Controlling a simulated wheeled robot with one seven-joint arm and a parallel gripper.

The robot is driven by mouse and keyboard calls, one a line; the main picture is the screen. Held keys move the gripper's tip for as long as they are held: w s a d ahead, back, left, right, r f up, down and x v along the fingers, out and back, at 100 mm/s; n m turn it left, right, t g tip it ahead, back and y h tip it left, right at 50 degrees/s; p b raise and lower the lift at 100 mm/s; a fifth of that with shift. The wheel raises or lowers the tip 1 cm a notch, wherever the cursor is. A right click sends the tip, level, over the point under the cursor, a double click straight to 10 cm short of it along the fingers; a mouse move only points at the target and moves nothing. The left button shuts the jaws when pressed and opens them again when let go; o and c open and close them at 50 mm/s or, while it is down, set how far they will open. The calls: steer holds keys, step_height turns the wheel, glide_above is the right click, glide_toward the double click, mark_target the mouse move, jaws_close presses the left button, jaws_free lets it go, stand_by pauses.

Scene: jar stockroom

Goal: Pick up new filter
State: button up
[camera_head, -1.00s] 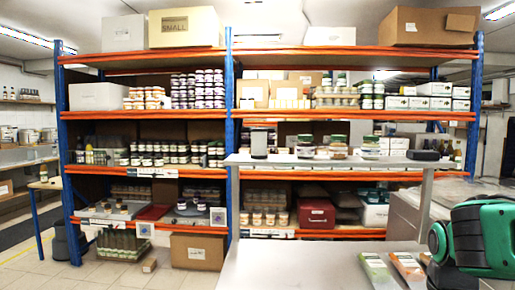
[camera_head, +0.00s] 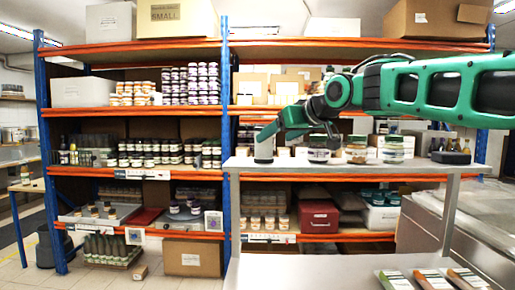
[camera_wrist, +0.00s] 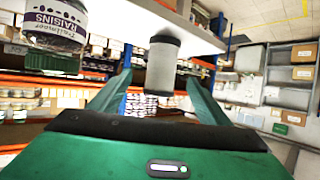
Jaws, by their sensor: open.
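The filter, a pale grey cylinder with a dark top (camera_head: 263,150), stands at the left end of the raised white shelf. In the wrist view the filter (camera_wrist: 162,66) is between and beyond my two green fingers. My gripper (camera_wrist: 160,80) is open and holds nothing. In the head view my gripper (camera_head: 268,133) is close by the filter's upper part and hides some of it. I cannot tell whether the fingers touch it.
A jar labelled raisins (camera_wrist: 54,35) is close on the left in the wrist view. More jars (camera_head: 318,155) stand along the raised shelf (camera_head: 234,163) to the right. Several packets (camera_head: 430,280) lie on the lower counter. A jar rack (camera_head: 226,100) fills the background.

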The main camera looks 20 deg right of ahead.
steer(key=w, duration=0.2)
steer(key=w+a, duration=0.1)
steer(key=w+f, duration=0.1)
steer(key=w, duration=0.1)
steer(key=shift+w+a, duration=0.3)
steer(key=shift+a, duration=0.05)
steer(key=shift+r+x, duration=0.1)
steer(key=shift+x, duration=1.25)
steer(key=shift+r+x, duration=0.15)
steer(key=shift+x, duration=1.2)
steer(key=shift+w+a, duration=0.1)
steer(key=c, duration=1.2)
